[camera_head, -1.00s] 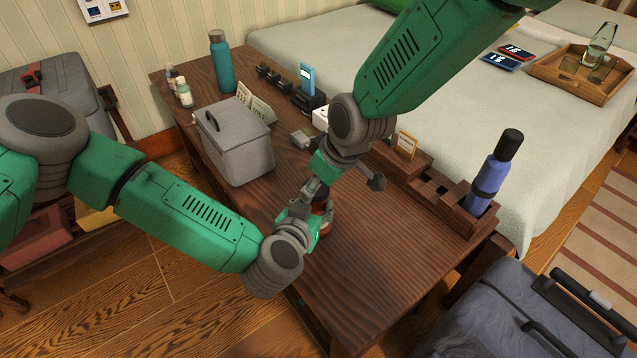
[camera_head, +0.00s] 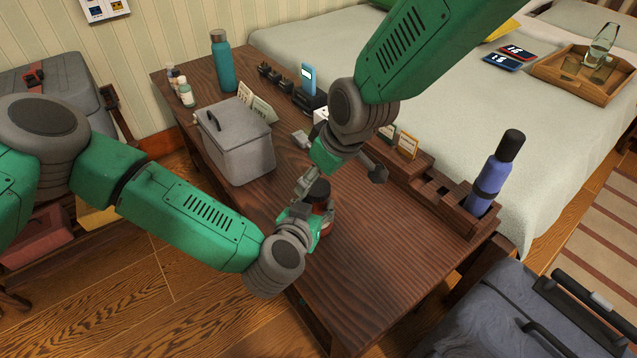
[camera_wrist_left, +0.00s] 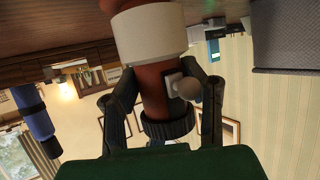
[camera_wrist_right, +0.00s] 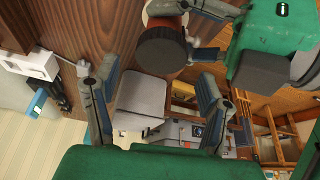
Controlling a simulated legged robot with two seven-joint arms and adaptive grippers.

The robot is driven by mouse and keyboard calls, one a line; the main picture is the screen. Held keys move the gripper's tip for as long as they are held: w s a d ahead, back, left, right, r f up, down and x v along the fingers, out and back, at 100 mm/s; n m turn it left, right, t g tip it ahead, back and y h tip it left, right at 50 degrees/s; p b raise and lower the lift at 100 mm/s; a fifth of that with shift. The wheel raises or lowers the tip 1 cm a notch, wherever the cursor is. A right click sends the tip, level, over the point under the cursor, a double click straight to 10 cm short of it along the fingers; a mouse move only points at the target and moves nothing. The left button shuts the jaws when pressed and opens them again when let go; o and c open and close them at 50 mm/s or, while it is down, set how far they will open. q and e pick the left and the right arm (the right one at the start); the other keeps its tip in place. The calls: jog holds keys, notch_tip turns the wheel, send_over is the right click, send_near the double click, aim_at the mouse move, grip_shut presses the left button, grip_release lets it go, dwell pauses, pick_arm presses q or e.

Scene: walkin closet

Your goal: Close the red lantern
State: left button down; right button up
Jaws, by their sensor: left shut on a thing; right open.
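The red lantern (camera_head: 319,194) stands upright on the wooden table near its front edge, with a dark round top. In the left wrist view its red body (camera_wrist_left: 152,84), white band, dark ridged cap and a small knob on its side show. My left gripper (camera_head: 314,226) is shut on the lantern, one finger on each side of the body. My right gripper (camera_head: 304,187) is open and empty, just above and left of the lantern top. In the right wrist view the dark cap (camera_wrist_right: 161,47) is beyond the right fingers, apart from them.
A grey lidded box (camera_head: 240,155) stands left of the lantern. A teal bottle (camera_head: 222,62) and small bottles are at the far left. A wooden organizer (camera_head: 440,200) with a blue bottle (camera_head: 492,178) lies along the bed side. The table right of the lantern is clear.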

notch_tip(320, 180, up, 2)
jog(key=shift+f, duration=0.1)
jog(key=shift+c, duration=0.2)
